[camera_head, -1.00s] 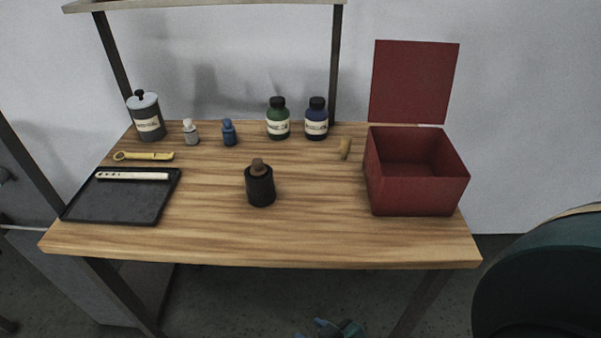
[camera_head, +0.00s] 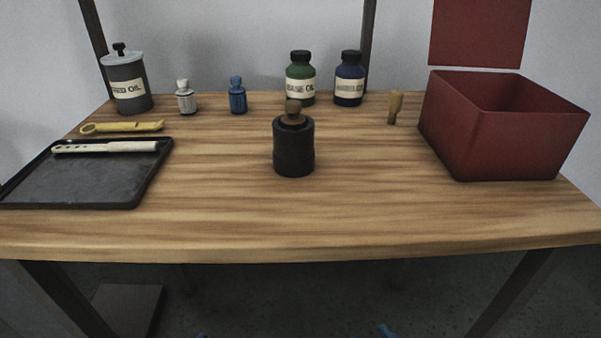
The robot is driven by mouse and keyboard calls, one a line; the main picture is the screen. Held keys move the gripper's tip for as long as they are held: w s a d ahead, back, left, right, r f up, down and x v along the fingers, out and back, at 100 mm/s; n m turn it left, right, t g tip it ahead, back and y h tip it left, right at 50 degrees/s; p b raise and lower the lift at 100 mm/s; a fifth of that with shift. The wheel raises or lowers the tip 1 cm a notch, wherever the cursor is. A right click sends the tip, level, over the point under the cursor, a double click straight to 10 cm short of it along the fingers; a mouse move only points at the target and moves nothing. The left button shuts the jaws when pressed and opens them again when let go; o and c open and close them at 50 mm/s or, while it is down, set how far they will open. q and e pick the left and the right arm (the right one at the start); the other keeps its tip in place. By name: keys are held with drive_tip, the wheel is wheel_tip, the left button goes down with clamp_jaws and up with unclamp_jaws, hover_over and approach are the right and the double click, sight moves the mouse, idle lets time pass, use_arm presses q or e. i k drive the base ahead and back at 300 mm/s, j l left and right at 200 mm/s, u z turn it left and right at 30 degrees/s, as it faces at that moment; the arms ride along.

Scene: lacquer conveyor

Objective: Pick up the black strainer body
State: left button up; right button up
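The black strainer body (camera_head: 294,152) stands upright on the wooden table, near the middle. It is a dark cylinder with a brown rounded knob or plug (camera_head: 293,113) at its top. Two small blue tips show at the bottom edge of the head view, one left (camera_head: 200,335) and one right (camera_head: 387,330), below the table's front edge. They look like the ends of my left and right grippers, well apart from the strainer body. They are almost wholly cut off, so I cannot see their fingers.
A black tray (camera_head: 80,188) with a pale-handled tool lies left, a yellow tool (camera_head: 122,128) behind it. A grey can (camera_head: 127,85) and several small bottles line the back. An open red box (camera_head: 500,150) stands right. The table's front middle (camera_head: 300,220) is clear.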

sight(293, 152)
drive_tip(key=i, duration=0.5)
drive_tip(key=k+j, duration=0.1)
drive_tip(key=k, duration=1.35)
